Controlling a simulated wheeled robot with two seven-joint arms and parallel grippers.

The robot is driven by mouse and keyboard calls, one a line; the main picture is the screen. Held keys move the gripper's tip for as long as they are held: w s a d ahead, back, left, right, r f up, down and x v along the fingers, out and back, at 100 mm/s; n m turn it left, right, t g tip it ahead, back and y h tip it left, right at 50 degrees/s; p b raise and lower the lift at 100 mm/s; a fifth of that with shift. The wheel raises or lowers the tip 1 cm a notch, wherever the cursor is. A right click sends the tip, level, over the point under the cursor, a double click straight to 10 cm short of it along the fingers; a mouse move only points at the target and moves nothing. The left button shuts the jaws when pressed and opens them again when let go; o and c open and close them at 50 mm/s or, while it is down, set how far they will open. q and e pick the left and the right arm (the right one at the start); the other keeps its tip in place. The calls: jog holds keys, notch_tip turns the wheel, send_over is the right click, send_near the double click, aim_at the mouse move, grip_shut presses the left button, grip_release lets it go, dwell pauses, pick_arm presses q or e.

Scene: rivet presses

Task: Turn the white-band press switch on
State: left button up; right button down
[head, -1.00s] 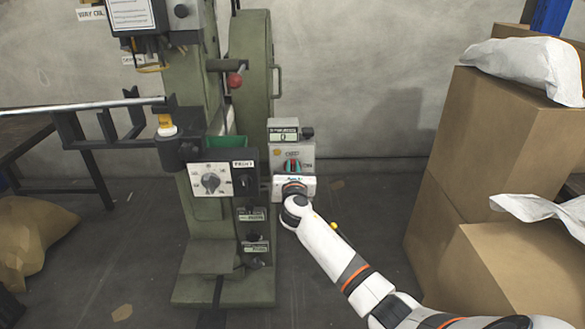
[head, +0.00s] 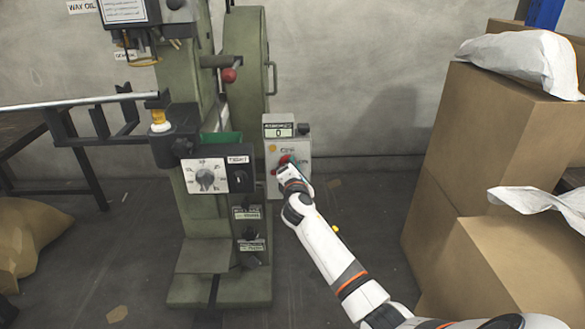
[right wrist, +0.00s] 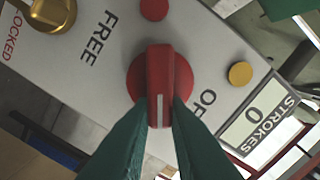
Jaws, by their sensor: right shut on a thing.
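The press switch is a red rotary knob (right wrist: 158,64) on a grey control box (head: 293,148), to the right of the green press (head: 238,75). A white line marks one end of the knob and points to the bottom of the right wrist view. My right gripper (right wrist: 160,108) is shut on the knob, its two green fingers at either side of the marked end. In the head view the right gripper (head: 288,170) is at the box front and covers most of the knob. One label beside the knob is partly hidden. My left gripper is not in view.
The box also bears a counter (right wrist: 257,117) reading 0, a yellow button (right wrist: 240,73), a red button (right wrist: 154,9) and a brass part (right wrist: 48,12) by LOCKED. A dial panel (head: 206,177) is left of the box. Cardboard boxes (head: 470,130) stand at the right.

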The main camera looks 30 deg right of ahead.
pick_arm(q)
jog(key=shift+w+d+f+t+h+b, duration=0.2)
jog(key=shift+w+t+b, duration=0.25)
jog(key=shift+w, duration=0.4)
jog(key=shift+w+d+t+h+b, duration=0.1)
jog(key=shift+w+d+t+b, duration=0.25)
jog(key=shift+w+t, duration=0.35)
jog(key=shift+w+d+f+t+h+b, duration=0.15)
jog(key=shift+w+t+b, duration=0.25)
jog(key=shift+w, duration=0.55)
pick_arm(e)
jog(key=shift+s+d+f+m, duration=0.1)
jog(key=shift+f+m, duration=0.15)
jog(key=shift+m, duration=0.95)
jog(key=shift+w+a+f+m, duration=0.1)
jog(key=shift+f+m, duration=0.1)
jog(key=shift+m, duration=1)
jog(key=shift+s+d+f+m, duration=0.1)
jog(key=shift+f+m, duration=0.15)
jog(key=shift+m, duration=0.95)
jog(key=c, duration=1.4)
grip_release()
jog(key=shift+r, duration=0.1)
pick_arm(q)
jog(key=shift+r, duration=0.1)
pick_arm(e)
jog(key=shift+s, duration=0.1)
